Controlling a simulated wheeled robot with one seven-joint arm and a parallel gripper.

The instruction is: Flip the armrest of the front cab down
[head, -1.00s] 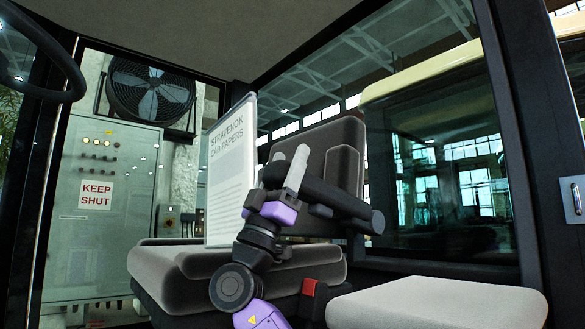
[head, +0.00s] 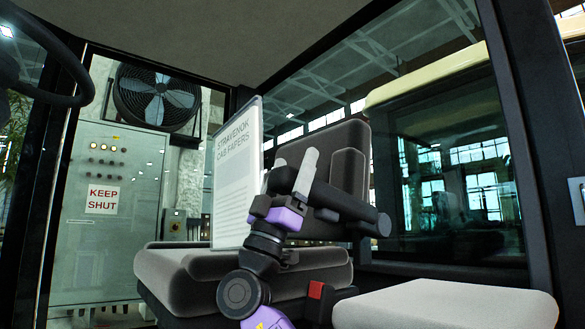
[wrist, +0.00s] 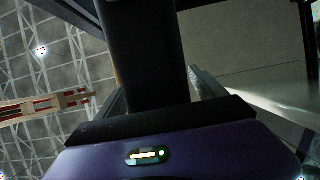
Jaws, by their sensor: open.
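The front cab's armrest looks to be the dark padded bar (head: 345,203) beside the seat backrest. It slopes from the upper left to a rounded end at the lower right. My gripper (head: 294,170) is open at its upper left part, with pale fingers pointing up around it. In the wrist view the dark bar (wrist: 143,50) runs up between the two fingers of my gripper (wrist: 155,92). The gap to the right finger looks small. Whether either finger touches the bar I cannot tell.
The grey driver's seat (head: 180,272) stands behind my arm. A white card of cab papers (head: 236,180) stands upright on it, close left of my gripper. A red buckle (head: 316,290) and a second grey cushion (head: 445,303) are at the lower right. A steering wheel (head: 50,95) is upper left.

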